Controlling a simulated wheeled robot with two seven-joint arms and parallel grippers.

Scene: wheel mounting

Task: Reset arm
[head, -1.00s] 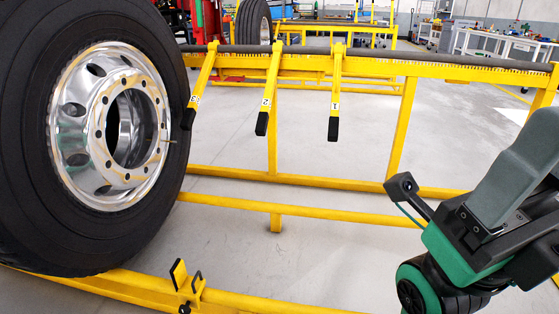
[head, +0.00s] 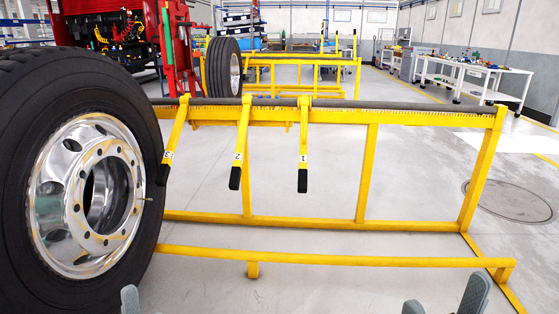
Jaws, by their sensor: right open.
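My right gripper (head: 444,301) shows at the bottom right edge of the head view as two grey fingertips set apart, open with nothing between them. Its arm is out of the frame. One grey fingertip of my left gripper (head: 130,299) shows at the bottom edge, left of centre. The rest of it is cut off, so its opening cannot be told. A large black tyre on a silver wheel (head: 48,190) stands upright at the left, apart from the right gripper.
A yellow rack (head: 345,118) stands ahead with levers numbered 3 (head: 173,140), 2 (head: 239,150) and 1 (head: 303,150) hanging from its top rail. Bare grey floor (head: 310,290) lies in front. A red machine (head: 180,50) and a second wheel (head: 222,68) stand behind.

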